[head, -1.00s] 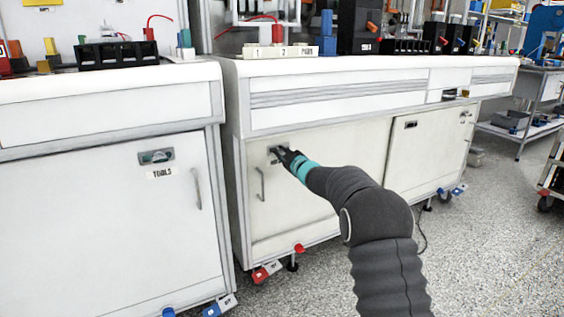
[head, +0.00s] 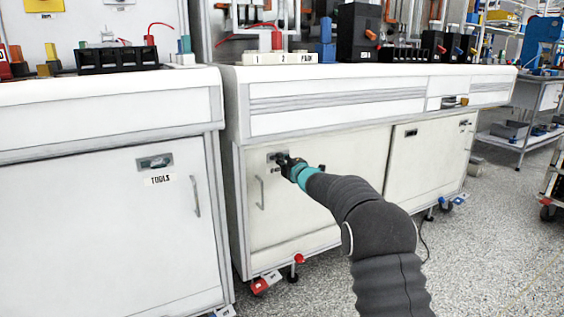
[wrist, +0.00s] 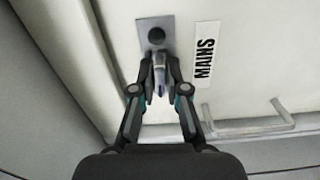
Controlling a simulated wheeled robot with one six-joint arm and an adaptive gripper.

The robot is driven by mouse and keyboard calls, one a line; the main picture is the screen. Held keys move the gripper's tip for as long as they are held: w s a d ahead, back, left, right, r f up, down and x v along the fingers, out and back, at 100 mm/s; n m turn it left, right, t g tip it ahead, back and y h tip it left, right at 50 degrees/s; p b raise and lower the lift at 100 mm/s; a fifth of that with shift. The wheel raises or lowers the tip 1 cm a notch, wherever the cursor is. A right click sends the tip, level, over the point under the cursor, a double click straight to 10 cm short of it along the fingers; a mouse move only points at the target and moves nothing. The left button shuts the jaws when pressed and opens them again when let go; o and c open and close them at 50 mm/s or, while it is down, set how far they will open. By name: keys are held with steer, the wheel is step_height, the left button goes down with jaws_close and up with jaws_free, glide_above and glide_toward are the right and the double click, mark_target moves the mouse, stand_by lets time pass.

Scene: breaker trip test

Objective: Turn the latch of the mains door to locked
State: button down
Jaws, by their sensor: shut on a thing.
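The mains door (head: 300,205) is the white cabinet door in the middle of the head view, and it looks closed. In the wrist view its MAINS label (wrist: 204,58) sits beside the latch plate (wrist: 155,32), a grey plate with a dark round spot. The latch handle (wrist: 159,76) is a small grey piece between my fingers. My gripper (wrist: 160,92) is shut on this handle. In the head view my gripper (head: 281,159) is at the upper left of the door, and it hides most of the latch.
A bar handle (head: 260,192) stands on the mains door below the latch. The TOOLS cabinet (head: 120,220) is on the left with its own latch and handle. Red-tipped feet stick out at the base of the bench. Open floor lies to the right.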

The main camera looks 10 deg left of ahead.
steer(key=shift+n, duration=0.4)
steer(key=c, duration=1.2)
jaws_free()
steer(key=shift+a, duration=0.1)
steer(key=shift+s, duration=0.1)
steer(key=v, duration=1.2)
